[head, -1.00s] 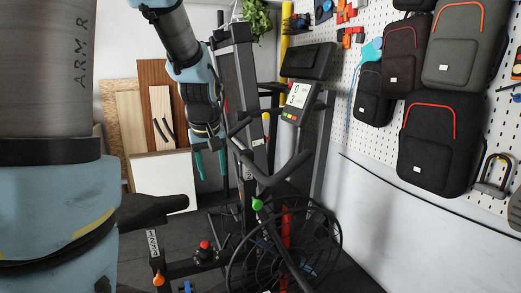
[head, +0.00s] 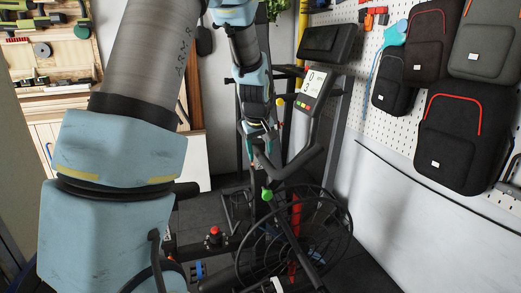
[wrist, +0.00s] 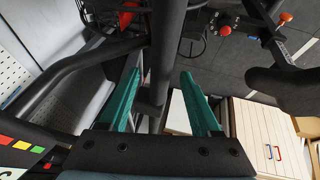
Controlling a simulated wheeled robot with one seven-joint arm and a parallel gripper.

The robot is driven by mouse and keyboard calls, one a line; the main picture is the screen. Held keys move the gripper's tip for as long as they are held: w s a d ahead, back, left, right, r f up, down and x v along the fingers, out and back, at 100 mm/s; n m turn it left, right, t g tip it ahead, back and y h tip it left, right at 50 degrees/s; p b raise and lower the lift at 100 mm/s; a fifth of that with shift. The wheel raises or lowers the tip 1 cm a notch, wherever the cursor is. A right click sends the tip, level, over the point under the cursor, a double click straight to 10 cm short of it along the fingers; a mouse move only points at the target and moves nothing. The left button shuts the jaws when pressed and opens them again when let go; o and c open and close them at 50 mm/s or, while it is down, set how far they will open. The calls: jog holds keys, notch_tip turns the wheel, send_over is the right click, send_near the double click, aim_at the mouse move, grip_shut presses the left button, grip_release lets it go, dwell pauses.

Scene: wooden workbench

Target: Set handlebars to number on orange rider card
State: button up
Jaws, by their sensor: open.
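An exercise bike with black handlebars (head: 296,163) stands at centre. My gripper (head: 260,152) hangs over the handlebar area, teal fingers pointing down. In the wrist view my gripper (wrist: 158,78) is open, with a dark tube (wrist: 168,45) of the bike showing between its fingers; I cannot tell whether they touch it. A curved handlebar (wrist: 60,68) lies left of the fingers. The bike's console (head: 314,84) has a lit screen and coloured buttons. A green knob (head: 267,194) is lower on the frame. I cannot make out an orange rider card or any handlebar position numbers.
The bike's saddle (wrist: 290,90) is right in the wrist view. A red knob (head: 214,231) and the spoked flywheel (head: 335,235) are low on the bike. Backpacks (head: 465,125) hang on the pegboard at right. A wooden tool bench (head: 60,75) is at the left.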

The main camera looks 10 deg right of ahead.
jog(key=shift+w+f, duration=0.15)
jog(key=shift+f, duration=0.25)
grip_shut()
dwell(0.4)
jog(key=shift+r, duration=0.1)
dwell(0.8)
